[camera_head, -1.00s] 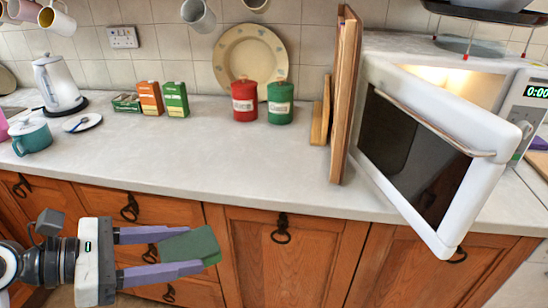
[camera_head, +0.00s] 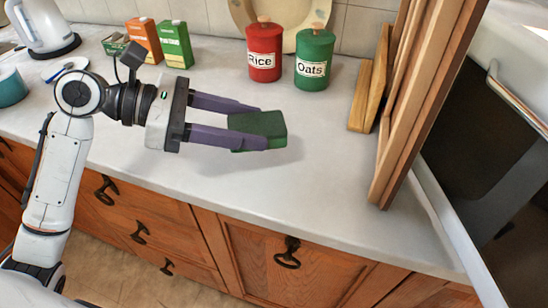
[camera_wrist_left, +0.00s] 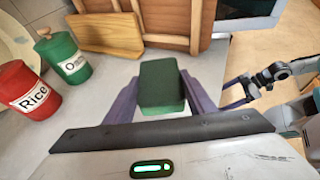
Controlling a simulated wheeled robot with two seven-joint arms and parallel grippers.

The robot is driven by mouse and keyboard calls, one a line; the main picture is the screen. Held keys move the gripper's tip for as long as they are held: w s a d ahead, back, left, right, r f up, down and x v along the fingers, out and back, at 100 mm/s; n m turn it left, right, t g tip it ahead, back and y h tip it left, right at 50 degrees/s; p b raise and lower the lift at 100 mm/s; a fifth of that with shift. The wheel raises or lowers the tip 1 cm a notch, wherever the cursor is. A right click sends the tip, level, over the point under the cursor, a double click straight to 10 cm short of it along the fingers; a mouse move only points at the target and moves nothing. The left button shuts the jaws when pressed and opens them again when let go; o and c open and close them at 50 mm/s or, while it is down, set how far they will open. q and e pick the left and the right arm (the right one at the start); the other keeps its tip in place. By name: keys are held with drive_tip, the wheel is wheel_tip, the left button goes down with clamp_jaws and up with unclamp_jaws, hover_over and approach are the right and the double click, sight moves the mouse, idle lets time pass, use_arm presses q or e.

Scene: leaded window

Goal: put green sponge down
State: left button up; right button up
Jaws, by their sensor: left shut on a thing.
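The green sponge (camera_head: 258,124) is a dark green block with a lighter green lower side. My left gripper (camera_head: 264,127) is shut on it, with one purple finger along each side. The sponge is over the worktop (camera_head: 330,150), low and close to it, with a soft shadow beside it. I cannot tell whether it touches the surface. In the left wrist view the sponge (camera_wrist_left: 161,86) is between the fingers. My right gripper (camera_wrist_left: 236,93) shows at the right of that view, apart from the sponge; its opening is unclear.
Behind the sponge stand a red rice tin (camera_head: 264,54) and a green oats tin (camera_head: 314,62). Wooden boards (camera_head: 425,95) stand to the right, before the open microwave door (camera_head: 490,150). Cartons (camera_head: 176,45) and a kettle (camera_head: 42,25) are at the left. The worktop around the sponge is clear.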

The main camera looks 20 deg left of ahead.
sight(261, 113)
use_arm(q)
drive_tip(key=w+r+b, duration=0.1)
drive_tip(key=w+d+r+m+g+b, duration=0.1)
drive_tip(key=w, duration=0.1)
drive_tip(key=shift+w+d+h+b, duration=0.1)
drive_tip(key=shift+d+h+b, duration=0.1)
drive_tip(key=shift+h+b, duration=0.1)
drive_tip(key=shift+w+r, duration=0.15)
drive_tip(key=shift+r, duration=0.05)
drive_tip(key=shift+w+f+b, duration=0.1)
drive_tip(key=shift+f+b, duration=0.05)
drive_tip(key=shift+b, duration=0.15)
wheel_tip(261, 113, down, 6)
drive_tip(key=shift+r+b, duration=0.15)
drive_tip(key=shift+b, duration=0.5)
wheel_tip(261, 113, down, 4)
drive_tip(key=shift+r+b, duration=0.15)
drive_tip(key=shift+b, duration=0.3)
drive_tip(key=shift+r, duration=0.1)
use_arm(e)
drive_tip(key=f, duration=0.1)
drive_tip(key=a+f, duration=0.1)
drive_tip(key=w+f, duration=0.1)
drive_tip(key=shift+w+a+f, duration=0.1)
drive_tip(key=shift+a+f, duration=0.15)
drive_tip(key=shift+f, duration=0.05)
use_arm(q)
drive_tip(key=o, duration=0.9)
drive_tip(key=shift+o, duration=0.2)
